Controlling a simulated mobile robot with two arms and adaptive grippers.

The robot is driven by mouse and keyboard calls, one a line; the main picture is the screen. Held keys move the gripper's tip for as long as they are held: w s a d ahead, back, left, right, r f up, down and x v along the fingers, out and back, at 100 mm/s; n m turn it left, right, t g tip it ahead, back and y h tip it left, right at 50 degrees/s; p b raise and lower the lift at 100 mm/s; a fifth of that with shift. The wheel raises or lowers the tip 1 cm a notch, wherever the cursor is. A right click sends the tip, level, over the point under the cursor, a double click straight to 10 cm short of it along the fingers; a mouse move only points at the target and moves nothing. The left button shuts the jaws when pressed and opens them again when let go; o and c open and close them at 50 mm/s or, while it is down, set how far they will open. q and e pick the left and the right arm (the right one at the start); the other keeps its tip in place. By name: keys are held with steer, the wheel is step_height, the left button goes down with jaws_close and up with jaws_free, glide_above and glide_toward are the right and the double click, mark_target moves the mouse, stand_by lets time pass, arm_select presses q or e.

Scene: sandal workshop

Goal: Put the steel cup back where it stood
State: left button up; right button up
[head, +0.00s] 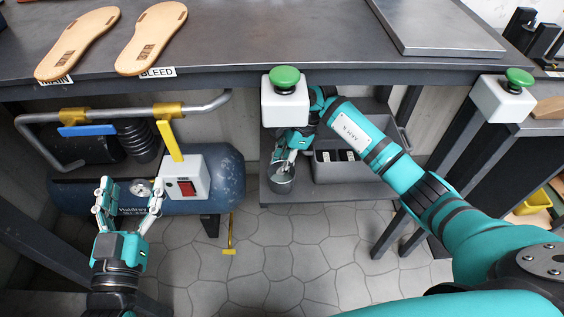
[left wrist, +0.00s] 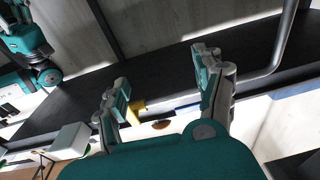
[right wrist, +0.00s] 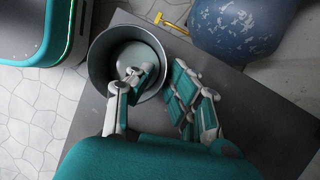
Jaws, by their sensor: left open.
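The steel cup (head: 281,184) is at the front left of the low grey shelf (head: 330,196); I cannot tell whether its base touches the shelf. In the right wrist view the cup (right wrist: 101,62) appears upright and open-topped. My right gripper (head: 287,158) reaches down to it under the bench. In the right wrist view my right gripper (right wrist: 163,82) straddles the cup's wall, one finger inside and the other outside; I cannot tell whether both press on it. My left gripper (head: 128,186) is open and empty in front of the blue tank (head: 226,178); it also shows in the left wrist view (left wrist: 160,85).
A grey bin (head: 350,170) stands on the shelf, right of the cup. A green button on a white box (head: 285,106) is on the bench edge above. A yellow lever (head: 169,140) and a red-switch box (head: 186,180) are beside my left gripper. Tiled floor (head: 290,250) is open in front.

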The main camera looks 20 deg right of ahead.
steer(key=shift+o, duration=0.8)
steer(key=shift+r, duration=0.1)
arm_select(q)
steer(key=s+a+f+g+y+p, duration=0.1)
steer(key=s+f+g, duration=0.1)
steer(key=f, duration=0.3)
steer(key=s+a+f+g+y+p, duration=0.1)
steer(key=s+f+g, duration=0.1)
steer(key=f+g, duration=0.3)
steer(key=shift+a+f+p, duration=0.3)
steer(key=shift+f+p, duration=0.05)
steer(key=shift+f, duration=0.15)
arm_select(e)
steer(key=v, duration=1.2)
